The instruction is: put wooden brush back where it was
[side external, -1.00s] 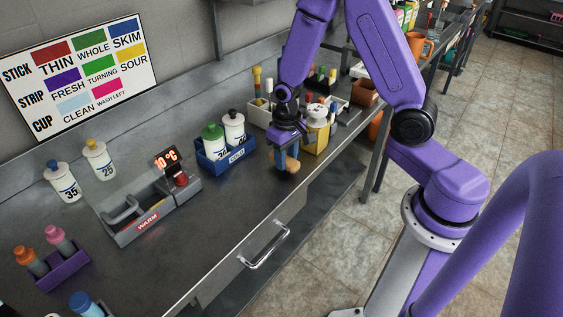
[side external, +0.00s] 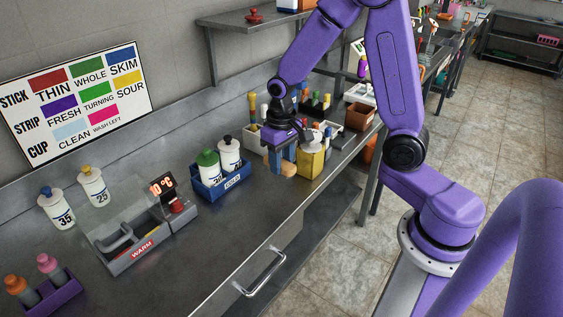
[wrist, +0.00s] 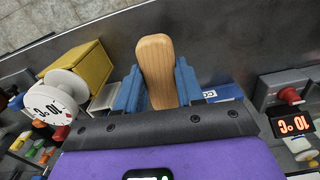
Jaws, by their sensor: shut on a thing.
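The wooden brush (wrist: 156,68) is pale, with a rounded end, and is upright in the wrist view between my two blue fingers. My gripper (wrist: 157,88) is shut on it. In the side view my gripper (side external: 282,164) points down beside the yellow box, and only the brush's rounded tan end (side external: 289,170) shows under the fingers. The rest of the brush is hidden by the gripper. I cannot tell whether its lower end touches the counter.
The yellow box (side external: 311,160) with a white dial stands close on the right. A blue rack (side external: 222,185) with two white bottles is on the left. A grey warm station (side external: 140,240) stands further left. The counter in front is clear.

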